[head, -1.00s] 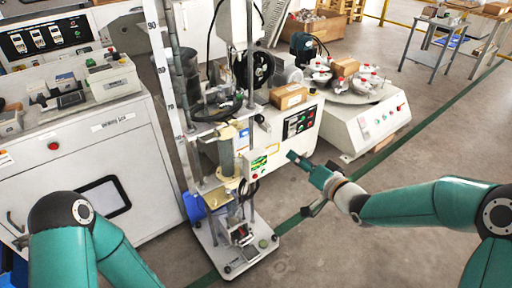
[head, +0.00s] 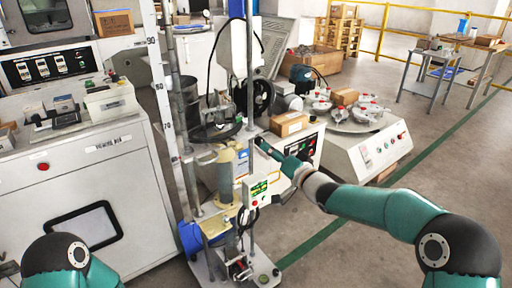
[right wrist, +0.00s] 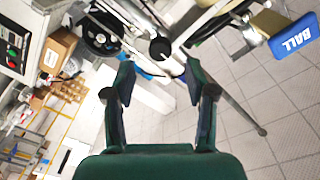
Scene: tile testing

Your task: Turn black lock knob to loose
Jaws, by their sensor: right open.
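The black lock knob (right wrist: 160,48) shows in the right wrist view as a small round black end on the machine's frame. My right gripper (right wrist: 158,78) is open, with its two fingers apart and the knob just beyond and between the tips. Nothing is between the fingers. In the head view my right gripper (head: 265,148) is beside the machine's upright column, and I cannot make out the knob there. Only part of my left arm shows at the lower left of the head view; its gripper is out of view.
The test machine has a black wheel (head: 262,72) and a cardboard box (head: 289,123) near my right gripper. A white cabinet (head: 90,200) stands left.

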